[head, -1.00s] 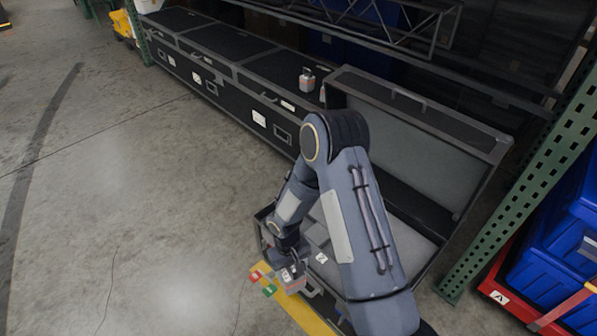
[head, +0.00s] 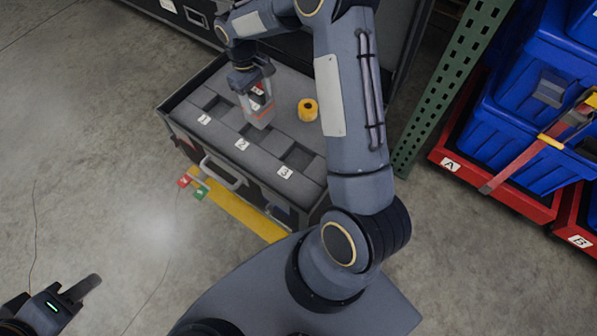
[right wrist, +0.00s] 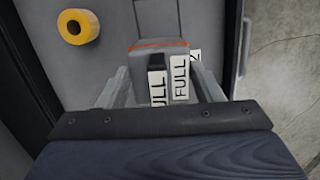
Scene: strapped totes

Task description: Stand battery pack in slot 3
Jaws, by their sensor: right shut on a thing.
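The battery pack (head: 262,117) is a grey block, upright in my right gripper (head: 257,92), over the grey foam of the open case near slot 2 (head: 250,133). In the right wrist view, the pack (right wrist: 155,57) has an orange line and white FULL labels between the fingers of my right gripper (right wrist: 160,85). I cannot tell whether its base touches the foam. Slot 3 (head: 298,157) is a dark, empty opening to the right, behind its number 3 label (head: 285,172). Slot 1 (head: 218,107) is also empty. My left gripper (head: 85,290) is over the floor at bottom left, its opening unclear.
A yellow tape roll (head: 308,109) sits on the foam behind slot 3; my right forearm passes close by. A green rack post (head: 450,85) and blue totes (head: 530,90) stand right.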

